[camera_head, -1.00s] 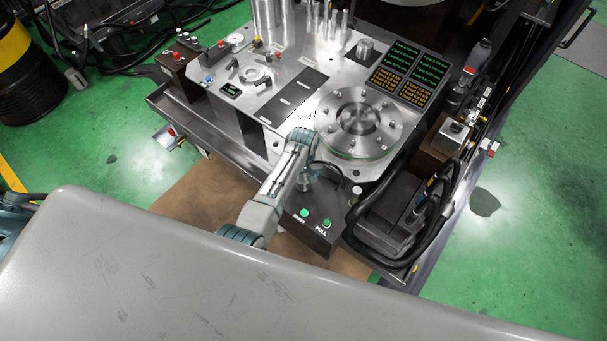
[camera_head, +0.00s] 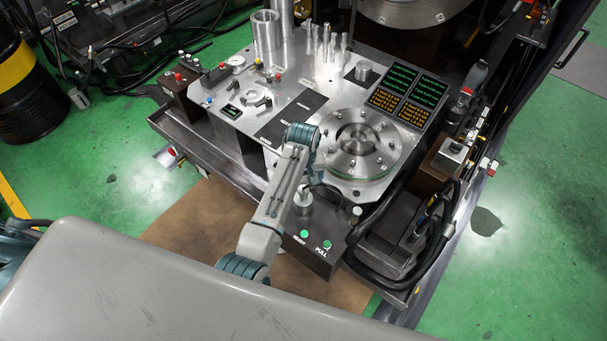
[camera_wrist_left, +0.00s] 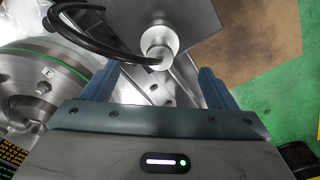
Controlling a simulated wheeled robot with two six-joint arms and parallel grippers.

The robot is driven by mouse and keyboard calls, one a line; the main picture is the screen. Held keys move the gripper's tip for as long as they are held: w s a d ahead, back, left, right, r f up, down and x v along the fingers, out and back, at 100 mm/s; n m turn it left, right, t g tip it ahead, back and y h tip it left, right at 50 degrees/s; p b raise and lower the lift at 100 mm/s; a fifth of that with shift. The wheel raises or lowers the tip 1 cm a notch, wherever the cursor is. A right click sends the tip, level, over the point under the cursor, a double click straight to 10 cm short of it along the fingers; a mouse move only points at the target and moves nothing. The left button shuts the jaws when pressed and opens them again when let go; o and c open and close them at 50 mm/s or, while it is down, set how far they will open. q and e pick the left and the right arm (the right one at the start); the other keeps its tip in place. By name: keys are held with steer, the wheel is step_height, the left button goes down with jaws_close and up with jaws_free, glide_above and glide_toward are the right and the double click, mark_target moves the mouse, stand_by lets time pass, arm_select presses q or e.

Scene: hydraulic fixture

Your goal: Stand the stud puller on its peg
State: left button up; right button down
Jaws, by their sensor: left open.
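The stud puller, a short pale metal cylinder (camera_head: 303,199) with a black hose, stands upright at the front of the fixture, by the dark button box. It also shows in the left wrist view (camera_wrist_left: 158,42), beyond my fingertips. The peg is hidden, so I cannot tell how the puller sits on it. My left gripper (camera_wrist_left: 158,72) is open, with one blue finger on each side and a gap between. The puller lines up with that gap, and I see no finger touching it. In the head view my forearm hides most of this gripper. My right gripper is not in view.
The round bolted flange (camera_head: 361,144) is just behind the puller. The button box (camera_head: 317,238) has two green buttons. Thick black hoses (camera_head: 436,215) lie at the right. Several upright pins (camera_head: 326,44) and a tall hollow cylinder (camera_head: 266,34) stand at the back.

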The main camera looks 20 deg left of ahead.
arm_select(q)
steer(key=shift+r, duration=1.65)
